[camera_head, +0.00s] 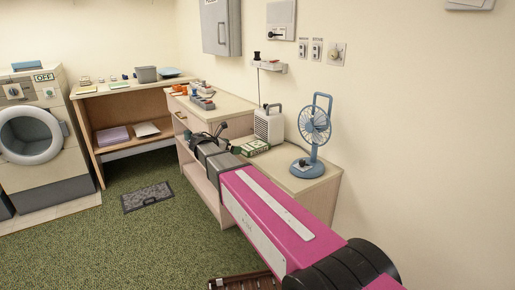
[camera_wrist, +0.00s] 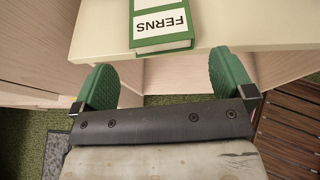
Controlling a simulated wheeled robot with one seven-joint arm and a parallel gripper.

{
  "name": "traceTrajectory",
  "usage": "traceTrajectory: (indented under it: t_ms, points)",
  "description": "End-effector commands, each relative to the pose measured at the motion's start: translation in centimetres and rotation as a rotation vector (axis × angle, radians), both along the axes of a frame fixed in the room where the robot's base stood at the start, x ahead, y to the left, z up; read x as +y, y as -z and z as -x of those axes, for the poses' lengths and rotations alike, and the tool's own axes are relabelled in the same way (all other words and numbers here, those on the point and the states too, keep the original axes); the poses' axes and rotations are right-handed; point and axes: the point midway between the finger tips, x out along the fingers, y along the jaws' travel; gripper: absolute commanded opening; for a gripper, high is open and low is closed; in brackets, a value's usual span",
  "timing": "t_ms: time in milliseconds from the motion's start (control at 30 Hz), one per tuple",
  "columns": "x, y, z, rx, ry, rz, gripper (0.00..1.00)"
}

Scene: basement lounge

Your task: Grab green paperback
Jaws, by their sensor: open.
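The green paperback (camera_wrist: 163,24) lies flat on a pale wooden surface in the wrist view, with a white panel reading "FERNS" facing the camera. Its near end lies close to the surface's front edge. My gripper (camera_wrist: 165,72) is open, with its two green fingers apart and nothing between them. The fingertips are near the surface's edge, one to each side of the book's line, and short of the book. In the head view the green paperback (camera_head: 256,146) shows on the low cabinet top, beyond my arm; my gripper there is largely hidden by the arm.
A blue fan (camera_head: 314,135) stands on the cabinet (camera_head: 318,187) right of the book. A pale box-shaped appliance with a handle (camera_head: 269,125) stands behind it. Small items (camera_head: 203,101) sit on the taller cabinet to the left. A slatted wooden piece (camera_wrist: 289,135) is at lower right.

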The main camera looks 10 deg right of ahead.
Motion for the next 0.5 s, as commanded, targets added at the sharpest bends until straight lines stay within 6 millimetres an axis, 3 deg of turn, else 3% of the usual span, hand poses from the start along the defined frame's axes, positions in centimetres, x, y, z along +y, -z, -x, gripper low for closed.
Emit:
traceTrajectory:
  t_ms: [500]
  points:
    - [-4.6, 2.0, -2.4, 0.002, -0.001, 0.003, 1.0]
